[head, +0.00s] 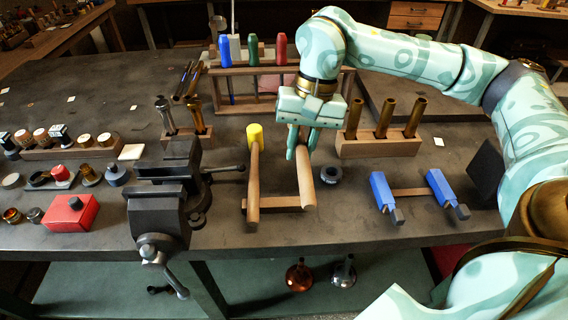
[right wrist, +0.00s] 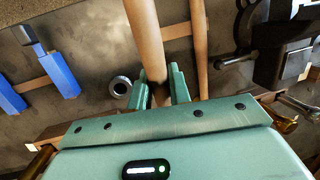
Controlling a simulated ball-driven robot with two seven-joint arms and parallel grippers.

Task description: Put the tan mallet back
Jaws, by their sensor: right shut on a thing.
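The tan mallet (head: 305,182) is in my right gripper (head: 302,152), its pale wooden length pointing toward the front of the bench. In the right wrist view the tan mallet (right wrist: 146,40) runs up between the two fingers of my right gripper (right wrist: 161,88). Its far end is hidden by the gripper in the head view. Its front end lies over or beside the right end of a low wooden rest (head: 272,203); I cannot tell if they touch. A yellow-headed mallet (head: 255,134) lies across the left part of this rest. My left gripper is out of view.
A dark ring (head: 331,174) lies just right of the tan mallet. Blue-jawed clamps (head: 382,188) stand further right. A wooden block with brass tubes (head: 378,147) is behind right. A black vise (head: 160,205) stands left. A rack with coloured handles (head: 252,70) is behind.

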